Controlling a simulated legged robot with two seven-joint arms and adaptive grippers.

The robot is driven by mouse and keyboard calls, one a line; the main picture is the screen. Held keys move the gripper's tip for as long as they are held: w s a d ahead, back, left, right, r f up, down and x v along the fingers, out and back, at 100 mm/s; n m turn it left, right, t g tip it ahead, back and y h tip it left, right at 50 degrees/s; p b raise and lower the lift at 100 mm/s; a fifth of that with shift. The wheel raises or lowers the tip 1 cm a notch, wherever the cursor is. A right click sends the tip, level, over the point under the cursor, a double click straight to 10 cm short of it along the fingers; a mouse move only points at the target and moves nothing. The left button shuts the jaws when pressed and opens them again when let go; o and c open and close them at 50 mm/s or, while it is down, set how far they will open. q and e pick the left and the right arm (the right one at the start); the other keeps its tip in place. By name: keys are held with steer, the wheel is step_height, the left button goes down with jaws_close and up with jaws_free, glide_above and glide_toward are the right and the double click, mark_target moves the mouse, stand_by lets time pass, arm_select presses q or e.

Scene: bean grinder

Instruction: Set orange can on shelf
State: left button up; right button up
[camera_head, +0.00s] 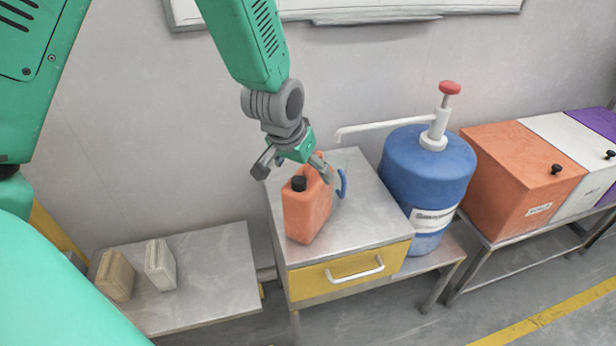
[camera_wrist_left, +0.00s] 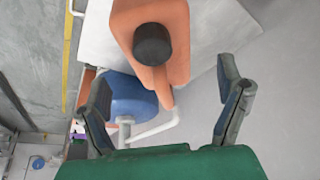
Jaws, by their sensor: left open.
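The orange can (camera_head: 306,211) with a black cap stands upright on the metal top of a small cabinet (camera_head: 370,221) with a yellow drawer. My left gripper (camera_head: 291,172) is just above and behind the can, with its fingers spread wide. In the left wrist view the can (camera_wrist_left: 178,55) shows at the top centre, ahead of the open fingers (camera_wrist_left: 165,112). The fingers do not appear closed on it. A low metal table or shelf (camera_head: 215,262) stands to the left of the cabinet. My right gripper is in neither view.
A blue drum (camera_head: 428,175) with a red-topped pump stands right of the cabinet, its white spout reaching over the cabinet. Orange, white and purple bins (camera_head: 515,175) stand at right.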

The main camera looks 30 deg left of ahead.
arm_select(q)
steer(key=v, duration=0.7)
steer(key=shift+d, duration=0.1)
steer(key=s+f+g, duration=0.1)
steer(key=s+f, duration=0.3)
steer(key=f, duration=0.4)
steer(key=s+f+g, duration=0.1)
steer(key=s+f, duration=0.3)
steer(key=f, duration=0.4)
steer(key=s+d+f+g, duration=0.1)
steer(key=s+f, duration=0.4)
steer(key=s, duration=0.3)
steer(key=s+d+f+m+g, duration=0.1)
steer(key=s+d+f, duration=0.1)
steer(key=s+f, duration=0.4)
steer(key=s, duration=0.3)
steer(key=shift+s+f+m, duration=0.2)
steer(key=shift+s+m, duration=0.05)
steer(key=shift+m, duration=0.05)
